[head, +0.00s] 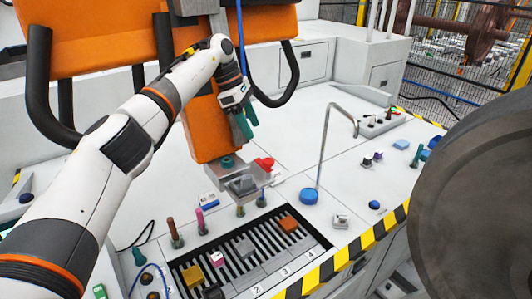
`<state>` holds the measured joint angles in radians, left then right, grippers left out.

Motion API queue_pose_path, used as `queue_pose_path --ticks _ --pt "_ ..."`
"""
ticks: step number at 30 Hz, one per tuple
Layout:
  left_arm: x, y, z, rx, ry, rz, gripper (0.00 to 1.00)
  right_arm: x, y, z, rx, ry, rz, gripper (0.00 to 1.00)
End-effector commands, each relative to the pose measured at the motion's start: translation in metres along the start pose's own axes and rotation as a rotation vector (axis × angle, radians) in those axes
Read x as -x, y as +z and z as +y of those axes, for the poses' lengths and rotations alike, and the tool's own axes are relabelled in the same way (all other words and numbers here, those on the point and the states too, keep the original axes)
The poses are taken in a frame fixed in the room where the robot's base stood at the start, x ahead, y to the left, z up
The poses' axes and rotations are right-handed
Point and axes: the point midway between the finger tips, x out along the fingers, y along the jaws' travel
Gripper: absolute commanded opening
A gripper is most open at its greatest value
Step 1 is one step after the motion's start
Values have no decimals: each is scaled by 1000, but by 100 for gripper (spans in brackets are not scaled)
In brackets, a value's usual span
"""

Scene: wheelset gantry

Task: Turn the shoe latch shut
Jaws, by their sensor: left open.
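My left gripper (245,121) hangs in front of the orange upright post, its teal fingertips pointing down and apart, with nothing between them. Below it, a grey metal shoe block (242,184) sits at the foot of the orange post (203,128). A red part that looks like the latch (264,164) stands at the right of the shoe, below and right of the fingertips, clear of them. I cannot tell its exact turn. A teal round piece (228,161) is beside it. My right gripper is out of view.
A slotted tray (262,269) with numbered lanes and coloured blocks lies in front. A thin bent metal rod (324,140) rises from the bench by a blue disc (309,196). A large dark wheel (475,190) blocks the right side. The white bench top between is mostly clear.

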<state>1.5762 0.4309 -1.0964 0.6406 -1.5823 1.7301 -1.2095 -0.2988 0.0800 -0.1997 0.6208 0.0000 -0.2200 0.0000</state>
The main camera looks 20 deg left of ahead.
Motion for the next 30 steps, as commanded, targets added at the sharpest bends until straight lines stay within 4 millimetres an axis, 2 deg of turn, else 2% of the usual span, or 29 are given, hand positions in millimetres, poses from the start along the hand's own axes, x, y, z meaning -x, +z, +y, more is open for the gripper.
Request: queue_pose_path --ticks 9,15,21,28,29,30 --pt "-62 -2 1 1 5 3 52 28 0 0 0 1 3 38" --pt "-91 -2 0 1 2 4 52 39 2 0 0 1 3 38" --pt "-104 -2 0 1 0 4 52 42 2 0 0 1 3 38" --pt "-106 -1 0 1 -1 4 52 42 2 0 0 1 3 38" --pt "-106 -1 0 1 -1 4 51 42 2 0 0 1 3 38" --pt "-106 -1 0 1 0 4 44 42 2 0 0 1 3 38"
